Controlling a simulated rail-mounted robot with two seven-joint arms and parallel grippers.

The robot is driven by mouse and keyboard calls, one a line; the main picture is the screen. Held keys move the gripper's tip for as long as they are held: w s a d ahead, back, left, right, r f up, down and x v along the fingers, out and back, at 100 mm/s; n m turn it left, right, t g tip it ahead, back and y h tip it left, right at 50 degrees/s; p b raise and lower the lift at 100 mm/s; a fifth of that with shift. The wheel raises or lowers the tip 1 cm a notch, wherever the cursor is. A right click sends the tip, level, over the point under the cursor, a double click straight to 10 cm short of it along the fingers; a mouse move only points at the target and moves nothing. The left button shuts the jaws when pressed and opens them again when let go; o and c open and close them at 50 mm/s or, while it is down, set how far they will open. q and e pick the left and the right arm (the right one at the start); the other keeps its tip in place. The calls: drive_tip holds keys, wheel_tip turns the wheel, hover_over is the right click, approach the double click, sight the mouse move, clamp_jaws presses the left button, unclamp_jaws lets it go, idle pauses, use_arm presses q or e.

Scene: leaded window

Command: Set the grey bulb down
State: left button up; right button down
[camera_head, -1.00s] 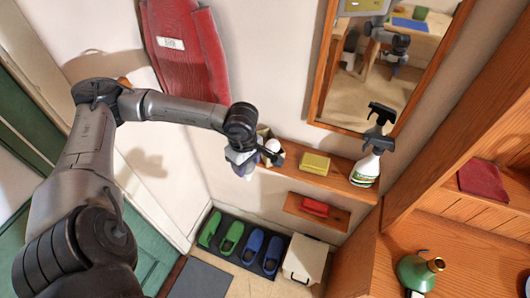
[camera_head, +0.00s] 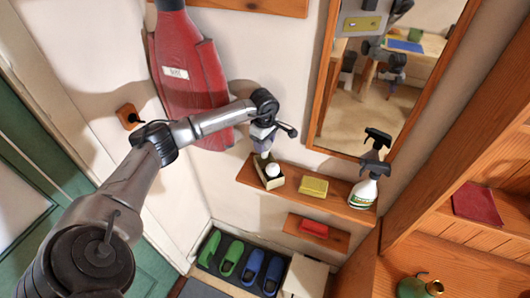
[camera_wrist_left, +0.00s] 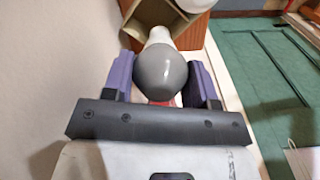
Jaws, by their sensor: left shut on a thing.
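My left gripper (camera_head: 262,145) is shut on the grey bulb. In the left wrist view, the bulb's round grey glass (camera_wrist_left: 162,72) sits between the purple fingers, with its pale narrow end pointing away from the gripper. In the head view the held bulb is mostly hidden by the gripper. An open box (camera_head: 262,179) stands at the left end of the wooden shelf (camera_head: 335,206), just below the gripper. A white rounded thing (camera_head: 272,170) shows in the box. In the left wrist view the box (camera_wrist_left: 141,19) lies just beyond the bulb's narrow end; I cannot tell whether they touch.
On the shelf stand a yellow box (camera_head: 313,186) and a spray bottle (camera_head: 365,188). A small lower shelf (camera_head: 336,238) holds a red thing (camera_head: 314,228). A red padded board (camera_head: 185,75) hangs left of the gripper, and a mirror (camera_head: 380,75) hangs above the shelf.

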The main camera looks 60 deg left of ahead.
sight(265, 155)
use_arm(q)
wheel_tip(265, 155, down, 2)
drive_tip(key=shift+w+a+f, duration=0.1)
drive_tip(key=shift+f+p, duration=0.3)
drive_tip(key=shift+f, duration=0.35)
wheel_tip(265, 155, down, 3)
drive_tip(key=shift+p, duration=0.55)
drive_tip(key=shift+w+a+f, duration=0.15)
drive_tip(key=shift+f, duration=0.1)
drive_tip(key=shift+f, duration=0.2)
drive_tip(key=o, duration=0.9)
